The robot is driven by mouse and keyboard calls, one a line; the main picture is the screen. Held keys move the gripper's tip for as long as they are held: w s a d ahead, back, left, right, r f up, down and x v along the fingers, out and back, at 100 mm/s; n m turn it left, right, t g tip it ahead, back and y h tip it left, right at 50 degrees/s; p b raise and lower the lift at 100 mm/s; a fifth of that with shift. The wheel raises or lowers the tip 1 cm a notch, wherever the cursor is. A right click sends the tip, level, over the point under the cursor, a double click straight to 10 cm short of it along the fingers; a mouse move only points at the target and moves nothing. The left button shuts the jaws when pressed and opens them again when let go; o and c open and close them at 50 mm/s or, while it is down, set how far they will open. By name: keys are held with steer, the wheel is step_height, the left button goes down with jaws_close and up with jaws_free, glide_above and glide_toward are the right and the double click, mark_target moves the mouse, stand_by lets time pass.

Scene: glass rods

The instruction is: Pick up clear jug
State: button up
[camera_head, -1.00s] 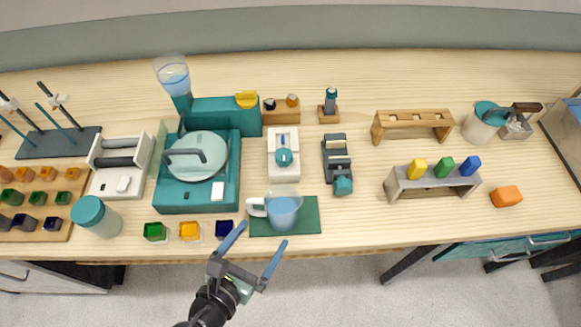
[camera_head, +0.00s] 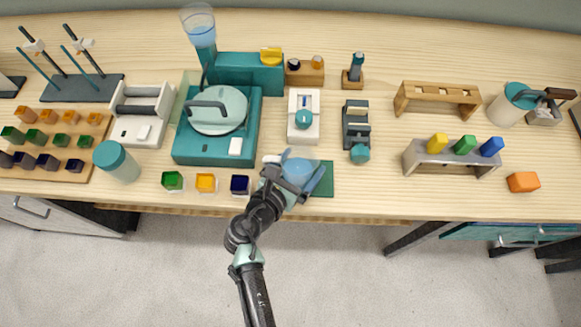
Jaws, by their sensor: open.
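The clear jug (camera_head: 299,166) holds bluish liquid and stands on a dark green mat (camera_head: 325,181) near the bench's front edge. My gripper (camera_head: 297,180) is open at the near side of the jug, its fingers overlapping the jug in the picture. One finger shows to the right of the jug's lower part. The jug's lower body and most of its handle are hidden by my gripper. I cannot tell whether the fingers touch the jug.
Small green, yellow and dark blue cubes (camera_head: 206,182) sit left of the mat. A teal machine (camera_head: 181,148) stands behind them. A white device (camera_head: 304,135) and a dark device (camera_head: 355,118) stand behind the jug.

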steer(key=shift+w+d+f, duration=0.15)
steer(key=shift+w+d, duration=0.1)
steer(key=shift+w, duration=0.1)
steer(key=shift+c, duration=0.2)
steer(key=c, duration=1.3)
step_height(320, 180, up, 10)
steer(key=shift+r+p, duration=0.1)
steer(key=shift+p, duration=0.95)
